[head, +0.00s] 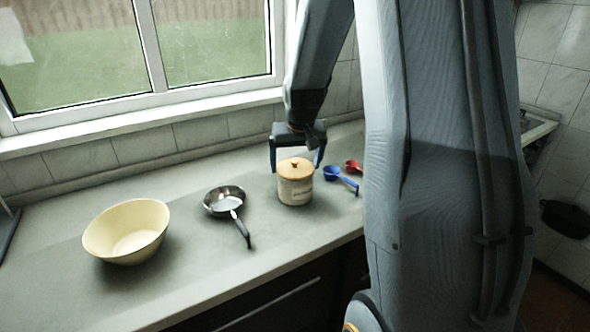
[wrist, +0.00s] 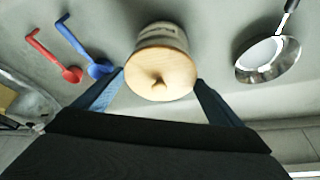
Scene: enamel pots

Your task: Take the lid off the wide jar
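The wide jar (head: 295,190) is a cream pot with dark lettering, upright on the counter; its body also shows in the wrist view (wrist: 162,34). Its wooden lid (head: 295,168) with a small knob sits on top, and in the wrist view the lid (wrist: 160,76) faces me. My gripper (head: 296,167) is open, its blue fingers spread wide on either side near the lid. In the wrist view my gripper (wrist: 160,77) has a finger at each side of the lid's near part. I cannot tell whether the fingers touch it.
A frying pan (head: 225,200) and a yellow bowl (head: 127,232) stand left of the jar.

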